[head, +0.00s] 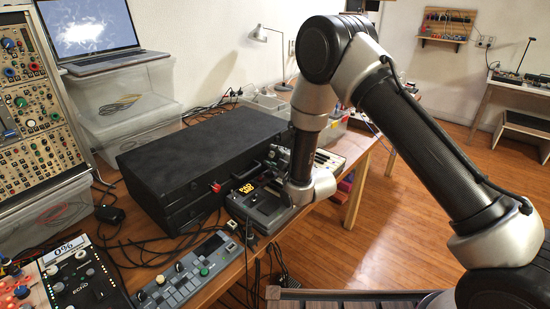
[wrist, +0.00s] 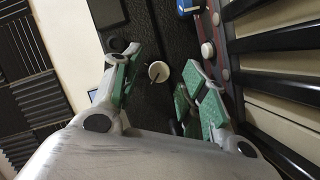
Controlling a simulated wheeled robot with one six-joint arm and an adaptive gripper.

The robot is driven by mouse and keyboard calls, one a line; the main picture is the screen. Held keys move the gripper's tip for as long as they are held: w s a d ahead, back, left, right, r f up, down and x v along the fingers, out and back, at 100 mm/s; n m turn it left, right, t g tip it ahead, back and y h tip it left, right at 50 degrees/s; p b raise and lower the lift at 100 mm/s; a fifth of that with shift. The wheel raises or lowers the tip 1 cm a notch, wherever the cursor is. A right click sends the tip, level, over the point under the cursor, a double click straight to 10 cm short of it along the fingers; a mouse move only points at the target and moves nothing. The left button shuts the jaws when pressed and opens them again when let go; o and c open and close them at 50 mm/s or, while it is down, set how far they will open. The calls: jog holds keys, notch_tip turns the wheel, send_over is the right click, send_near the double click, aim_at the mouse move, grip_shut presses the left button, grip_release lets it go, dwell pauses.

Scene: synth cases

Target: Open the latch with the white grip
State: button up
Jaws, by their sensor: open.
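Two stacked black cases (head: 205,150) stand on the bench in the head view. A small red grip (head: 215,187) shows on their front side; no white grip can be made out there. In the wrist view my gripper (wrist: 165,90) is open, its green-padded fingers spread apart. A small round white thing (wrist: 159,72) shows between and beyond the fingers against a dark surface. It may be the white grip, but I cannot tell for sure. Nothing is seen held in the fingers. In the head view my arm hides the gripper's fingertips.
A grey device with yellow lettering (head: 250,205) sits right of the cases, close to my arm. A control panel (head: 188,270) lies in front, with loose cables beside it. Clear bins and a laptop (head: 95,30) stand at the left back. Open wooden floor lies right of the bench.

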jog(key=v, duration=1.1)
jog(key=shift+s+d, duration=0.1)
jog(key=shift+s, duration=0.1)
jog(key=shift+r, duration=0.1)
jog(key=w+d+r+m+g+h, duration=0.1)
jog(key=w+d+r+m+h, duration=0.15)
jog(key=d+r, duration=0.25)
jog(key=w+d+r+m+g+h, duration=0.1)
jog(key=d+r+m, duration=0.2)
jog(key=d+r, duration=0.15)
jog(key=s+d+r+m+g+h, duration=0.2)
jog(key=s+d+r+m, duration=0.3)
jog(key=d+r, duration=0.4)
jog(key=s+d+r+m+g+h, duration=0.1)
jog(key=s+d+r+m, duration=0.1)
jog(key=s+d, duration=0.3)
jog(key=s+d+r+m+g+h, duration=0.1)
jog(key=s+d, duration=0.4)
jog(key=s, duration=0.9)
jog(key=s+d+r+m+g+h, duration=0.1)
jog(key=s+d+r+m+g, duration=0.2)
jog(key=s, duration=0.6)
jog(key=shift+s+d+m, duration=0.2)
jog(key=shift+d+m, duration=0.85)
jog(key=shift+d, duration=0.1)
